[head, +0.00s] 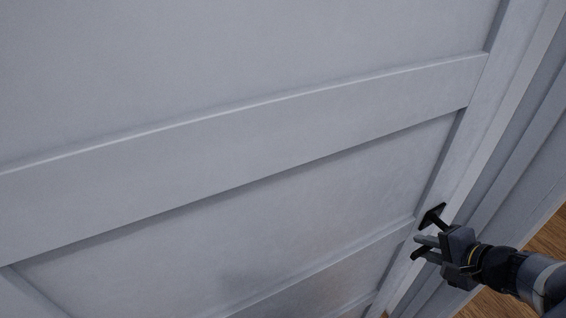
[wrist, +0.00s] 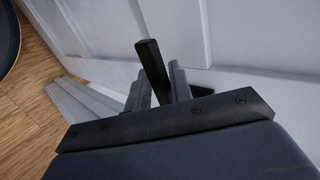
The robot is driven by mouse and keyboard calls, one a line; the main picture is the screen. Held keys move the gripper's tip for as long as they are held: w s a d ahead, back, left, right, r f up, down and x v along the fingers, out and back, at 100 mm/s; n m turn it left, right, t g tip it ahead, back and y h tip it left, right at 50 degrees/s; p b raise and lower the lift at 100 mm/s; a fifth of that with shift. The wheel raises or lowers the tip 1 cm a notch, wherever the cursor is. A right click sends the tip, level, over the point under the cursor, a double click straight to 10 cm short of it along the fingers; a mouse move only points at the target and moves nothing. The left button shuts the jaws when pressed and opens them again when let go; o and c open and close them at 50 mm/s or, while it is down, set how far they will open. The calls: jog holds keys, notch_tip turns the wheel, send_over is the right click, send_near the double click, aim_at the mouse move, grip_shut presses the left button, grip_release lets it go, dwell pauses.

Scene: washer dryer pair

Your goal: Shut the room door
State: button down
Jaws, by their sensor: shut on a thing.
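The white panelled room door (head: 250,120) fills most of the head view. Its black lever handle (head: 433,216) sits near the door's right edge, and my gripper (head: 425,246) is at it. In the wrist view the door (wrist: 245,35) is at the top, and the black handle bar (wrist: 151,68) stands between the two grey fingers of my gripper (wrist: 157,92). The fingers are shut on the handle. Part of the handle is hidden by the fingers. I cannot tell whether the door is fully against its frame.
The white door frame (head: 520,145) runs along the right of the door. Wooden floor (head: 545,240) shows at the right, and also at the left of the wrist view (wrist: 35,115). A dark rounded object (wrist: 8,40) is at that view's upper left edge.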

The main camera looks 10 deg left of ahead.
jog(key=shift+s+d, duration=0.1)
dwell(0.3)
jog(key=shift+m+h, duration=0.4)
jog(key=s, duration=0.1)
jog(key=s+d, duration=0.2)
jog(key=s, duration=0.1)
jog(key=shift+s+d+b, duration=0.1)
jog(key=shift+d+b, duration=0.15)
jog(key=shift+b, duration=0.05)
jog(key=c, duration=1.2)
grip_release()
jog(key=shift+s+r, duration=0.1)
jog(key=p+v, duration=0.1)
jog(key=v, duration=0.9)
jog(key=shift+s+d, duration=0.2)
jog(key=shift+s, duration=0.1)
